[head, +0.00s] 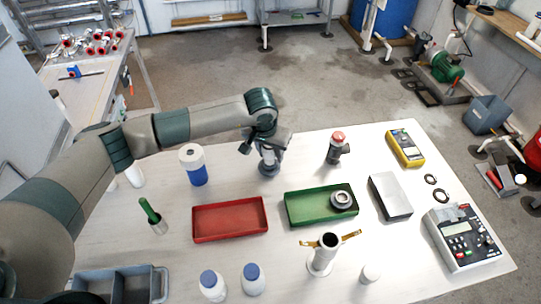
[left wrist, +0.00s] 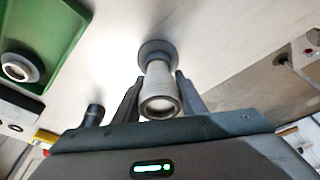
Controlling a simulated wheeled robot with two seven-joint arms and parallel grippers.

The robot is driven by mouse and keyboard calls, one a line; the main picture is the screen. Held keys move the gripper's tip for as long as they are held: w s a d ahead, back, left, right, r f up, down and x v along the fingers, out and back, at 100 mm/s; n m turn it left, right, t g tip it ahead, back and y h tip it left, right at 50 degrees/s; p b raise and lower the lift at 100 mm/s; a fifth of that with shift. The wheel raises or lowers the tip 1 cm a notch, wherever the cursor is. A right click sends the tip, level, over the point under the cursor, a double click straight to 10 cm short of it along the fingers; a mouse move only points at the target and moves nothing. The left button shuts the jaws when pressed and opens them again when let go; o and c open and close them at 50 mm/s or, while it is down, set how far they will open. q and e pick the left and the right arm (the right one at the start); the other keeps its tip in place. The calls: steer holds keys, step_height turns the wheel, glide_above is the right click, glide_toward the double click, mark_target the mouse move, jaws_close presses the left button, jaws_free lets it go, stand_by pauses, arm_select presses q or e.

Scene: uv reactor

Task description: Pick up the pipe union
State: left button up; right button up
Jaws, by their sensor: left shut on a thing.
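The pipe union (head: 268,168) is a grey, stepped round piece with a wider flange at its lower end, at the back of the white table. It also shows in the left wrist view (left wrist: 158,85), between the two dark fingers. My left gripper (head: 267,146) points down from above and is shut on its upper part. The pipe union looks upright; I cannot tell whether its flange touches the table. The gripper and wrist hide part of its top in the head view. My right gripper is not in view.
A red tray (head: 230,238) and a green tray (head: 300,219) holding a grey ring-shaped fitting (head: 341,200) lie in front. A blue-and-white bottle (head: 193,165) stands left; a red-capped valve (head: 337,147) stands right. The table around the pipe union is clear.

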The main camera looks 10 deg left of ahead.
arm_select(q)
steer(key=shift+r+b, duration=0.3)
steer(key=shift+r, duration=0.1)
step_height(320, 180, up, 2)
steer(key=shift+r+b, duration=0.2)
steer(key=shift+b, duration=0.6)
arm_select(e)
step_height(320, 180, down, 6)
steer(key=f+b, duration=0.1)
steer(key=b, duration=0.3)
arm_select(q)
steer(key=s+d+r, duration=0.1)
steer(key=d+r, duration=0.6)
steer(key=d, duration=0.4)
steer(key=shift+s+d+b, duration=0.2)
steer(key=shift+d+b, duration=0.05)
steer(key=shift+b, duration=0.2)
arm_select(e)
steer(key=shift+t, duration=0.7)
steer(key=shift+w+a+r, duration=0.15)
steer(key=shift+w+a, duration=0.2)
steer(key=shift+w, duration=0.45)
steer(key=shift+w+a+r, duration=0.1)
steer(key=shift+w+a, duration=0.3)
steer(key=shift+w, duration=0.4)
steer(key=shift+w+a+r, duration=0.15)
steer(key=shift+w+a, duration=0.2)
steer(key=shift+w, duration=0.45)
